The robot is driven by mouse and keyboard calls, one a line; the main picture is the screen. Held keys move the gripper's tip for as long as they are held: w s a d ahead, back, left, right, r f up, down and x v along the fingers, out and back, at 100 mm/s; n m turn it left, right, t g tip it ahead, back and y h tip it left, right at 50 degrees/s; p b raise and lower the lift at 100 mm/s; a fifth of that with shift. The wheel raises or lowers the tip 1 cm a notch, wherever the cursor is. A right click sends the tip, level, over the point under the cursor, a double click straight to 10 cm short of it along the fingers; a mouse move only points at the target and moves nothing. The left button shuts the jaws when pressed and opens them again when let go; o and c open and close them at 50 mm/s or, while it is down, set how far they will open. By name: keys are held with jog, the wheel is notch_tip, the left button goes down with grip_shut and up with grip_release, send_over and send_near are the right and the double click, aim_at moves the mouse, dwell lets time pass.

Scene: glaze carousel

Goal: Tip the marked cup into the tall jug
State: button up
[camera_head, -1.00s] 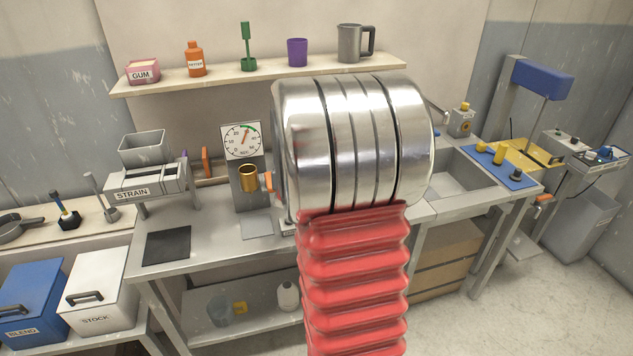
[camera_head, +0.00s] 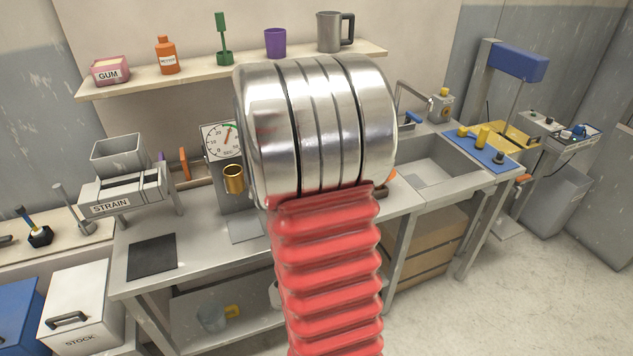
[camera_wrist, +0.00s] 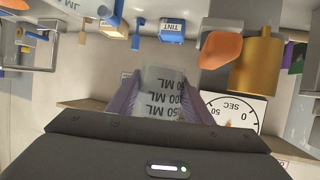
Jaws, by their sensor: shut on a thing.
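In the wrist view my gripper (camera_wrist: 160,92), with purple fingers, is shut on a see-through cup with ML marks (camera_wrist: 164,76). The marks read upside down there. In the head view my gripper and this cup are hidden behind my own metal wrist and red arm sleeve. A grey jug with a dark handle (camera_head: 329,32) stands upright on the upper shelf. A see-through vessel by a yellow part (camera_head: 211,317) is on the lower shelf. I cannot tell which is the tall jug.
A dial (camera_head: 217,142) stands on the bench with a brass cup (camera_head: 233,179) in front. The strain stand (camera_head: 125,188) is left, the sink (camera_head: 432,172) right. A dark mat (camera_head: 151,257) lies on the bench. The shelf (camera_head: 110,88) also bears a purple cup (camera_head: 275,43).

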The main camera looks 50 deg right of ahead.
jog(key=shift+s, duration=0.1)
jog(key=shift+s+d+f+m+t+y, duration=0.3)
jog(key=shift+f+m+t, duration=0.1)
jog(key=shift+m, duration=0.3)
jog(key=shift+s+d+f+m+t+y, duration=0.2)
jog(key=shift+f+m, duration=0.1)
jog(key=shift+f, duration=0.3)
jog(key=shift+s+d+f+m+t+y, duration=0.1)
jog(key=shift+s+d+f+m+y, duration=0.15)
jog(key=shift+f, duration=0.35)
jog(key=f+m, duration=0.1)
jog(key=s+d+f+m+t, duration=0.1)
jog(key=shift+f+y+p, duration=0.25)
jog(key=shift+f+p, duration=0.05)
jog(key=shift+p, duration=0.1)
jog(key=shift+s+d+r+m+t+p, duration=0.15)
jog(key=shift+r+m+t+p, duration=0.35)
jog(key=shift+m+p, duration=0.3)
jog(key=shift+f+m+t+y, duration=0.3)
jog(key=shift+m+t, duration=0.1)
jog(key=shift+m, duration=0.35)
jog(key=shift+r+m+t+p, duration=0.4)
jog(key=shift+r+m+p, duration=0.1)
jog(key=shift+m+p, duration=0.15)
